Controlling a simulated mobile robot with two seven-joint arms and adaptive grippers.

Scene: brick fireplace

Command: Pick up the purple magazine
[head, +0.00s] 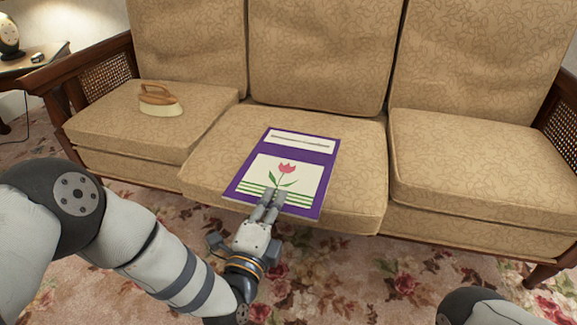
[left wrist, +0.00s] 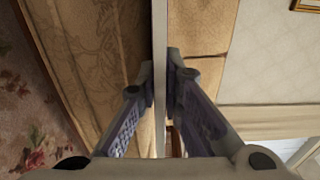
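The purple magazine (head: 311,155) lies face up on the middle seat cushion of the sofa in the head view. Its cover has white panels and a pink tulip. Its front end reaches the cushion's front edge. My left gripper (head: 268,205) is at this front end. In the left wrist view, the magazine (left wrist: 160,50) shows edge-on as a thin grey strip between the two fingers of the left gripper (left wrist: 161,85), which are closed in against it from both sides. The finger under the magazine is hard to make out in the head view. My right gripper is out of view.
The tan sofa's middle cushion (head: 355,150) bears the magazine. An iron (head: 160,100) with a brown handle stands on the left cushion. The right cushion (head: 480,155) is clear. A wooden side table (head: 35,62) is at the far left. Floral carpet (head: 400,280) lies in front.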

